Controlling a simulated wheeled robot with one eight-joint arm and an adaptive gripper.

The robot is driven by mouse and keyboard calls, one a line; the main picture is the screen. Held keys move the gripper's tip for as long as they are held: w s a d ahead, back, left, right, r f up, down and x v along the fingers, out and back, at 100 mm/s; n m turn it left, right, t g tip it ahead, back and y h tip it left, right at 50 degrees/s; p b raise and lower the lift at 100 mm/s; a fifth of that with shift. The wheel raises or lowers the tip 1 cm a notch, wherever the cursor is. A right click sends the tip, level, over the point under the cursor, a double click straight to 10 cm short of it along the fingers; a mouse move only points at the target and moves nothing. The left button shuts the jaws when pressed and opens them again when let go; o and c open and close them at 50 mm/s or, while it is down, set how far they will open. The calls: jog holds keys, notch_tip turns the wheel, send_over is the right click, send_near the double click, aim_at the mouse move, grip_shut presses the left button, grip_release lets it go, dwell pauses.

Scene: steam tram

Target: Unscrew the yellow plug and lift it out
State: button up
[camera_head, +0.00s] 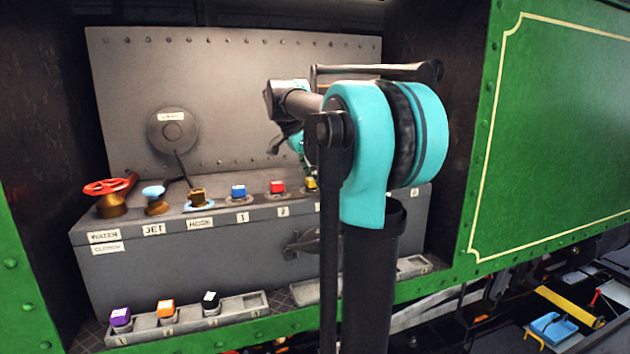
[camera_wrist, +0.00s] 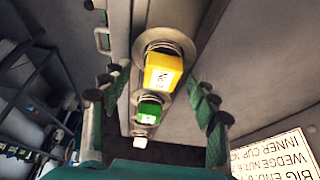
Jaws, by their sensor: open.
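The yellow plug (camera_wrist: 163,72) sits in a round metal collar on top of the grey box, upper middle of the wrist view. In the head view the yellow plug (camera_head: 311,184) shows only partly, beside my arm. My gripper (camera_wrist: 157,88) is open and empty, with one dark finger on each side of the plug row. The yellow plug appears between and slightly beyond the fingertips, and I see no contact. In the head view my arm hides most of my gripper.
A green plug (camera_wrist: 150,110) is next to the yellow one. Red (camera_head: 277,187) and blue (camera_head: 238,191) plugs stand left of it on the box (camera_head: 190,262). A front tray (camera_head: 240,307) holds purple, orange and black plugs. A red valve wheel (camera_head: 106,187) stands at the left end.

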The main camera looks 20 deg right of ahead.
jog(key=shift+f, duration=0.15)
grip_shut()
jog(key=shift+w+n+t, duration=0.15)
jog(key=shift+n+t, duration=0.65)
jog(key=shift+n, duration=1.2)
jog(key=n+t, duration=0.1)
jog(key=n, duration=0.1)
jog(key=shift+n+y, duration=0.3)
jog(key=shift+w+n, duration=0.1)
jog(key=shift+n, duration=0.6)
jog(key=n, duration=0.2)
jog(key=n+t+y, duration=0.1)
jog(key=n, duration=0.1)
jog(key=shift+w+a+y, duration=0.1)
jog(key=shift+a+y, duration=0.05)
jog(key=shift+y, duration=0.15)
